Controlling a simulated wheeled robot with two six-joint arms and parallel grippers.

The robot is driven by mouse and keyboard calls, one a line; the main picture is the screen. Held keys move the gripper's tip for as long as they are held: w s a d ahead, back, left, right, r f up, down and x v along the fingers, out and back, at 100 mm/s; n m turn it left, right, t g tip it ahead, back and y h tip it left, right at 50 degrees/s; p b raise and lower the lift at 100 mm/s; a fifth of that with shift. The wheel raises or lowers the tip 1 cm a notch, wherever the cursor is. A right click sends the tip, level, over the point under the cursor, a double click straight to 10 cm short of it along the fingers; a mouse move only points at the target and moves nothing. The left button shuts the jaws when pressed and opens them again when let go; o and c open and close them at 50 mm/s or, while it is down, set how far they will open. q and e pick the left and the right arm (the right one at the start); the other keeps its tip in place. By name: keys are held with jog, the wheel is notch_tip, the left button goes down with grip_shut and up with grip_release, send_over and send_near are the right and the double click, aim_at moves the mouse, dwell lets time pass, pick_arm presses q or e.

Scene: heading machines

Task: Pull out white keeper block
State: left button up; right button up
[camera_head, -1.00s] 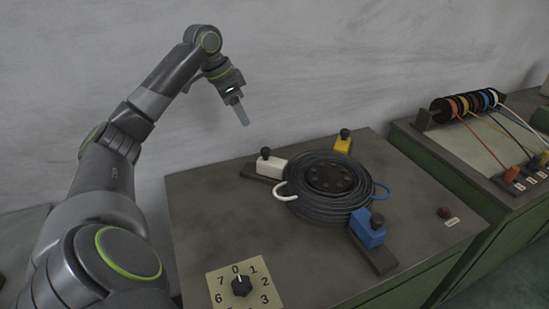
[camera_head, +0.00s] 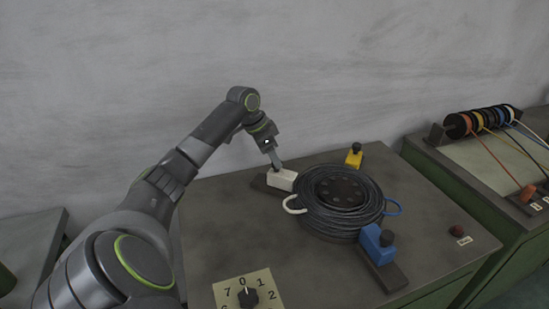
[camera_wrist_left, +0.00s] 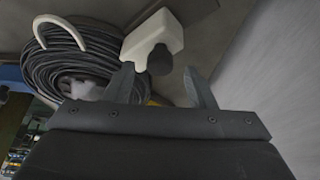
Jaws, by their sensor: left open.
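The white keeper block (camera_head: 281,180) sits on a dark rail (camera_head: 262,184) at the left of the black cable coil (camera_head: 340,200). My left gripper (camera_head: 277,164) is just above the block in the head view and hides its dark knob. In the left wrist view, the white block (camera_wrist_left: 146,31) and its dark round knob (camera_wrist_left: 160,60) lie ahead of my left gripper (camera_wrist_left: 160,80). Its two fingers are apart, with the knob showing between and just beyond their tips. I cannot tell whether they touch it. My right gripper is out of view.
A yellow block (camera_head: 354,158) and a blue block (camera_head: 376,243) also stand around the coil. A white loop (camera_head: 291,205) sticks out beside the white block. A numbered dial (camera_head: 247,297) is at the front left. The table's left part is clear.

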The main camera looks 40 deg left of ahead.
pick_arm(q)
jog(key=shift+x, duration=1.1)
grip_shut()
jog(key=shift+a, duration=0.1)
